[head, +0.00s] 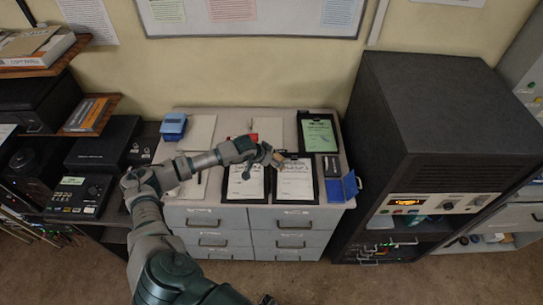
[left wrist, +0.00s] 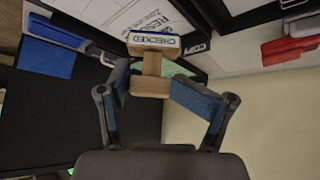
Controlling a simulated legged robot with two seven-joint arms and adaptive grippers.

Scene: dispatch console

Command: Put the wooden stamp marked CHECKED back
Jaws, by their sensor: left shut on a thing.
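The wooden stamp (left wrist: 152,67) marked CHECKED is in my left gripper (left wrist: 153,88). Its wooden handle is between the two blue-padded fingers, and its white label with dark letters faces the left wrist camera. In the head view my left gripper (head: 270,155) is above the cabinet top, near the upper edges of two clipboards. The stamp is small there and partly hidden by the fingers. I cannot tell from the head view whether it touches anything below. My right gripper is not in view.
The grey cabinet top (head: 228,117) carries two clipboards with white sheets (head: 245,183) (head: 294,181), a green-sheeted clipboard (head: 319,136), a red object (head: 253,136), a blue box (head: 173,126) and an open blue case (head: 343,188). A tall black rack (head: 440,110) stands at right.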

